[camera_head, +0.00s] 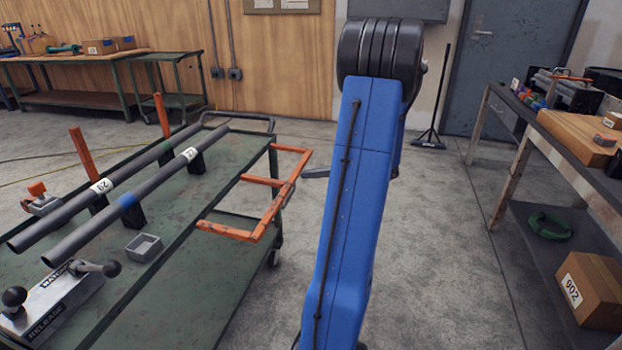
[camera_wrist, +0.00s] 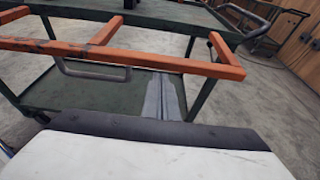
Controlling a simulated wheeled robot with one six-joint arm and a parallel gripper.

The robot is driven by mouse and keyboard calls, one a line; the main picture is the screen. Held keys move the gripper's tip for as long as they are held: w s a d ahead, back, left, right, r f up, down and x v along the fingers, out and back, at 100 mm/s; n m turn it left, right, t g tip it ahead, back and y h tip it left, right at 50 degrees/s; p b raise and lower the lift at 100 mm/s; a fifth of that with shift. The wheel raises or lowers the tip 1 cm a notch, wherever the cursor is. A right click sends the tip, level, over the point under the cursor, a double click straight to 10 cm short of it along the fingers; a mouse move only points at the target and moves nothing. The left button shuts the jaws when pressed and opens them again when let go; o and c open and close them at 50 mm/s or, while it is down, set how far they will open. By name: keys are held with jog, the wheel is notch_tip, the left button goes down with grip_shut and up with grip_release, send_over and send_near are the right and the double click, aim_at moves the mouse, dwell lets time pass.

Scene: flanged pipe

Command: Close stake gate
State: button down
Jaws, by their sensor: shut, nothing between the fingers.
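The orange stake gate (camera_head: 270,212) stands out from the right side of the green cart, swung away from the pipes. In the wrist view its orange bars (camera_wrist: 190,61) cross the upper part, with a grey bent handle (camera_wrist: 92,75) under them at left. My gripper (camera_wrist: 165,78) is shut and empty, its grey fingers pointing toward the outer bar, right of the handle. I cannot tell whether they touch the bar. In the head view my blue arm hides most of the gripper; a grey finger part (camera_head: 316,173) shows near the gate's outer side.
The green cart (camera_head: 170,290) carries two grey pipes (camera_head: 155,165) on black supports, orange stakes (camera_head: 84,152), a small grey tray (camera_head: 144,246) and a lever block marked RELEASE (camera_head: 50,305). A bench (camera_head: 495,190) stands at right. Floor between is clear.

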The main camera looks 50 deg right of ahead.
jog(key=shift+r, duration=0.15)
jog(key=w+a+r+g+h, duration=0.1)
jog(key=w+r+g+h, duration=0.1)
jog(key=r+g, duration=0.35)
jog(key=w+a+r+g+h, duration=0.1)
jog(key=w+r+g, duration=0.1)
jog(key=r, duration=0.6)
jog(key=w+a+r+g+h, duration=0.1)
jog(key=w+a+r+g, duration=0.1)
jog(key=w, duration=0.4)
jog(key=w+a+r+g+h, duration=0.2)
jog(key=w+a+r+g, duration=0.1)
jog(key=w+r+g, duration=0.2)
jog(key=shift+w+r, duration=0.55)
jog(key=shift+w, duration=0.6)
jog(key=shift+w+a, duration=0.1)
jog(key=shift+a, duration=0.05)
